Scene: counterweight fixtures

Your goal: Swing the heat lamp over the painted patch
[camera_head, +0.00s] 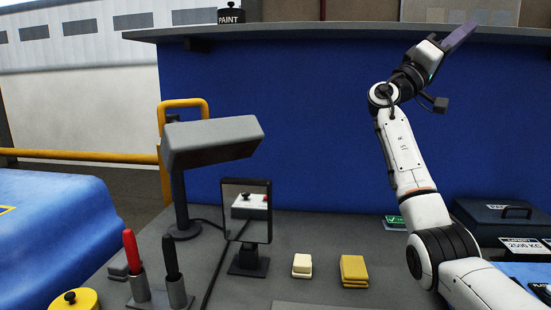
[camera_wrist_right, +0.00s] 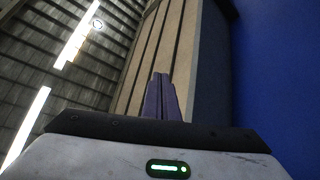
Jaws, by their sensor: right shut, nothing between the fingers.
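The grey heat lamp (camera_head: 213,142) stands on the left of the grey bench in the head view, its boxy head on a dark post. Its head reaches right, above and behind a small upright framed mirror or screen (camera_head: 247,212). I cannot make out a painted patch for certain. My right gripper (camera_head: 461,37) is raised high at the upper right, far from the lamp, in front of the shelf edge. In the right wrist view its purple fingers (camera_wrist_right: 161,97) are together with nothing between them. My left gripper is not in view.
A dark shelf (camera_head: 345,31) with a paint tin (camera_head: 231,15) runs above the blue back panel. A red marker (camera_head: 132,250) and a black one (camera_head: 171,256) stand upright at front left. Cream (camera_head: 302,265) and yellow (camera_head: 354,270) blocks lie mid-bench. A dark case (camera_head: 500,219) is at right.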

